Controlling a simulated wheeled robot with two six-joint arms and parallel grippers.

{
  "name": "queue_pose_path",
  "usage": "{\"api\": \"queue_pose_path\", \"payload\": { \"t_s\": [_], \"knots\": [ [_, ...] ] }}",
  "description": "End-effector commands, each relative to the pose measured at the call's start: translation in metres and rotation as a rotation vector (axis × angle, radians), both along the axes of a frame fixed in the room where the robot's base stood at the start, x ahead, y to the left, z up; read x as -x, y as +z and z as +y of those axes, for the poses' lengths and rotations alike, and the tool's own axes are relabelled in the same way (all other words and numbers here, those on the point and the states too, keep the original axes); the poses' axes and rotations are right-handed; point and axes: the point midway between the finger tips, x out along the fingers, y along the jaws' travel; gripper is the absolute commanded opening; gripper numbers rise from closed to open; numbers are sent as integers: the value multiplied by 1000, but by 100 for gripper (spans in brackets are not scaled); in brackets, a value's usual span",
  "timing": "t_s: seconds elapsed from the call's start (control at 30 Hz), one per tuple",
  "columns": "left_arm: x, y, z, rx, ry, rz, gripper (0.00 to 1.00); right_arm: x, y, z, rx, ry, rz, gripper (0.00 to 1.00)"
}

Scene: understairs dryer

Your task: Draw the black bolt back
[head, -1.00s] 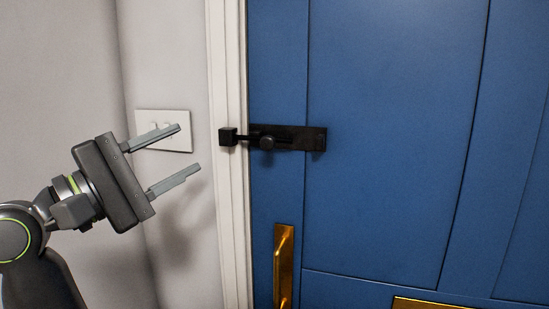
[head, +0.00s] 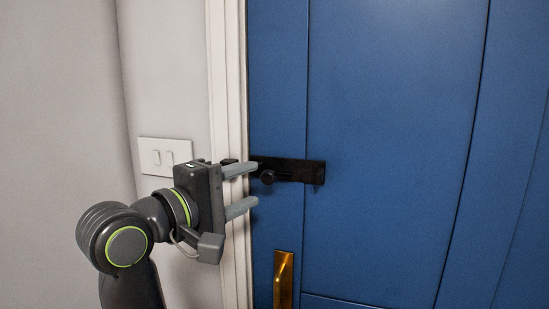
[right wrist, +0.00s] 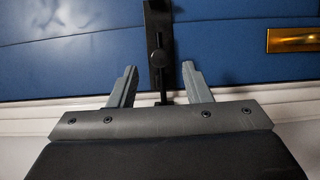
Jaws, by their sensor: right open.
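The black bolt (head: 290,170) is mounted across the left edge of the blue door, with a round knob (head: 267,177) at its left part. Its keeper (head: 229,161) on the white frame is partly hidden by my gripper. My right gripper (head: 255,186) is open and empty, its fingertips just left of the knob in the head view. In the right wrist view, the fingers (right wrist: 160,68) lie either side of the bolt's line, with the knob (right wrist: 158,56) between and slightly beyond the tips. Contact cannot be told. The bolt's rod appears to reach toward the keeper. My left gripper is not in view.
The blue door (head: 390,130) stands against the white frame (head: 225,60). A brass handle (head: 283,280) is below the bolt. A white light switch (head: 164,156) is on the wall left of the frame. The door right of the bolt is clear.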

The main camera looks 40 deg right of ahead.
Motion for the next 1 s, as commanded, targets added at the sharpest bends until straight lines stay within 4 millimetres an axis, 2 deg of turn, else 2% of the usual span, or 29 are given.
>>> {"api": "queue_pose_path", "payload": {
  "t_s": [0.03,0.2,0.5,0.7,1.0],
  "knots": [
    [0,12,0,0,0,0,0,0,6,-9,2,-6,1,44],
    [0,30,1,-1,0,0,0,-2,5,-35,3,-6,1,44],
    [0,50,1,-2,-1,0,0,-5,3,-68,2,-3,1,44],
    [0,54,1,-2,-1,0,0,-6,1,-76,1,0,1,44],
    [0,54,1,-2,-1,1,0,-6,0,-77,0,1,1,43]
  ]
}}
